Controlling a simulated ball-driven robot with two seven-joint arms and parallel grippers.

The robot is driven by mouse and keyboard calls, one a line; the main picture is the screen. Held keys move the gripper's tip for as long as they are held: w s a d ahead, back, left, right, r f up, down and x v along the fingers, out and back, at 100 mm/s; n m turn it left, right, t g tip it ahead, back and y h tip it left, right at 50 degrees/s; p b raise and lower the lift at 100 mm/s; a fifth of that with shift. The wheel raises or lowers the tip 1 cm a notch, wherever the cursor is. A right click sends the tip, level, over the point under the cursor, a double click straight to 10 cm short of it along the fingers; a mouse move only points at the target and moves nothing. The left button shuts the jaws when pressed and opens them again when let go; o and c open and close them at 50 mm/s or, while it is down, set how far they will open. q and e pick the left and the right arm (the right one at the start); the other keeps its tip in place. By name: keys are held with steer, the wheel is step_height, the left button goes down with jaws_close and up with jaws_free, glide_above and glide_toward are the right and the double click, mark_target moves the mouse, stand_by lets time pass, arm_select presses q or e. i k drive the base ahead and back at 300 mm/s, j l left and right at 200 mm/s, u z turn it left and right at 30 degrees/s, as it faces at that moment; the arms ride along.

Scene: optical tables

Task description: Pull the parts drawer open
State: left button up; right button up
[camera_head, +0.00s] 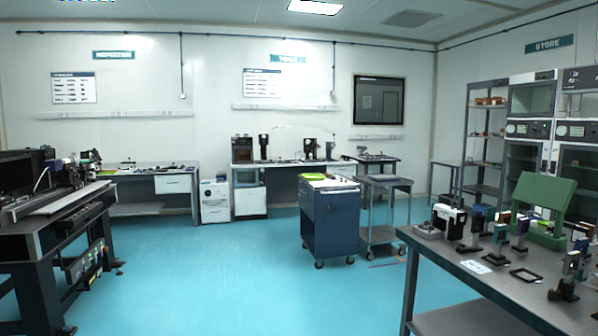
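No drawer is marked clearly enough for me to tell which one is the parts drawer. Several drawer-like fronts show, all looking shut: a dark blue wheeled cabinet (330,224) in the middle of the floor, a small white cabinet (214,203) against the back wall, a white drawer front (172,184) under the left back bench, and a white-fronted unit (250,202) under the middle back bench. Neither of my grippers is in view.
An optical table (40,238) with equipment stands at the left. A grey table (480,285) with optical mounts and a green case (541,205) fills the right front. A grey cart (385,236) stands beside the blue cabinet. The blue floor (215,275) between is clear.

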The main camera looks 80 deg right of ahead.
mark_target(338, 168)
steer(key=z, duration=3.1)
steer(key=i+j+u, duration=0.3)
steer(key=i, duration=0.5)
steer(key=i+u, duration=0.3)
steer(key=i, duration=1.5)
steer(key=i+j, duration=0.1)
steer(key=i, duration=0.8)
steer(key=i+j+z, duration=0.1)
steer(key=i, duration=0.85)
steer(key=i+l, duration=0.15)
steer(key=i, duration=0.65)
steer(key=i+l, duration=0.15)
steer(key=i, duration=0.6)
steer(key=i+l, duration=0.15)
steer(key=i, duration=0.65)
steer(key=i+l+u, duration=0.1)
steer(key=i+u, duration=0.15)
steer(key=i, duration=2.5)
steer(key=i+z, duration=0.25)
steer(key=i, duration=0.3)
steer(key=i+z, duration=0.2)
steer(key=i, duration=0.3)
steer(key=i+j+z, duration=0.25)
steer(key=i, duration=0.3)
steer(key=i+l+z, duration=0.15)
steer(key=z, duration=0.25)
steer(key=i+z, duration=0.75)
steer(key=i+j+z, duration=0.15)
steer(key=z, duration=0.25)
steer(key=i, duration=0.05)
